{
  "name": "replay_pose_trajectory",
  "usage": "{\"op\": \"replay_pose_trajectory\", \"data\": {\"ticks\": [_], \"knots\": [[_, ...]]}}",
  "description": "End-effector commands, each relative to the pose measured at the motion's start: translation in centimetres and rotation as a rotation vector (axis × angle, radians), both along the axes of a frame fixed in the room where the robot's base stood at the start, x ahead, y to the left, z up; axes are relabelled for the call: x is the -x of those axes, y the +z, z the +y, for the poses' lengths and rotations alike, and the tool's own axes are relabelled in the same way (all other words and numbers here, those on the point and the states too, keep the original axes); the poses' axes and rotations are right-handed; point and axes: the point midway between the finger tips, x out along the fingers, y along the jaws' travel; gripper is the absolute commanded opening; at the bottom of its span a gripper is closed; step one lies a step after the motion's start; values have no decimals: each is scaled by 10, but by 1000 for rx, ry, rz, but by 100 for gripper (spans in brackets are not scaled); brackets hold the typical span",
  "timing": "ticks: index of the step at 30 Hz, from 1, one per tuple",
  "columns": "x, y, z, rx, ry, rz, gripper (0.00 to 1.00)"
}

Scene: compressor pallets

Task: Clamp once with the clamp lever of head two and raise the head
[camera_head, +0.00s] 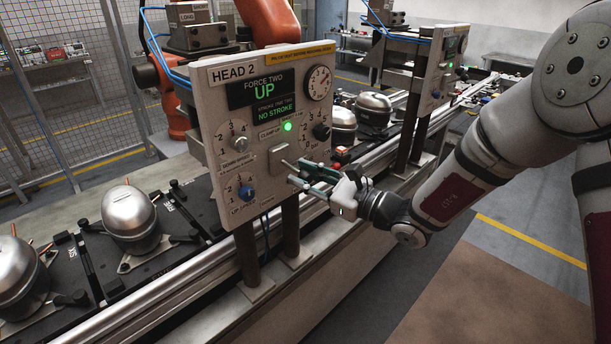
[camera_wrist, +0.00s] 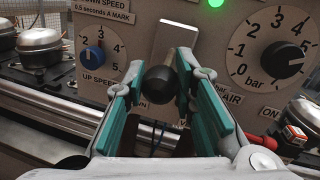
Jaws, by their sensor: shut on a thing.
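The head two panel (camera_head: 222,130) is a beige box marked HEAD 2. Its display (camera_head: 264,93) reads FORCE TWO UP and NO STROKE. A green lamp (camera_head: 288,127) is lit below the display; it also shows in the wrist view (camera_wrist: 216,2). The clamp lever (camera_head: 287,163) sticks out of a pale plate at the panel's lower middle. In the wrist view its black knob (camera_wrist: 160,84) sits between the teal finger pads. My gripper (camera_head: 306,180) is shut on this knob, in front of the panel. The head's tooling behind the panel is hidden.
Silver compressors (camera_head: 130,216) stand on black pallets along the conveyor at left. A blue up speed knob (camera_wrist: 91,57) and a black pressure knob (camera_wrist: 288,55) flank the lever. Another head's panel (camera_head: 440,75) stands farther back. The floor at right is clear.

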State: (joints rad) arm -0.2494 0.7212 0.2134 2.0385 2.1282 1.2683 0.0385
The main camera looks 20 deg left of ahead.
Motion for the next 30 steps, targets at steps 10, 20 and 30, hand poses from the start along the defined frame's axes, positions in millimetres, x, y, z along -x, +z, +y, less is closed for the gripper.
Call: {"op": "replay_pose_trajectory", "data": {"ticks": [10,20,30], "knots": [[-3,-23,4,-243,1,-94,0],[-3,-28,7,-359,-1,-148,0],[-3,-28,7,-360,0,-149,36]]}}
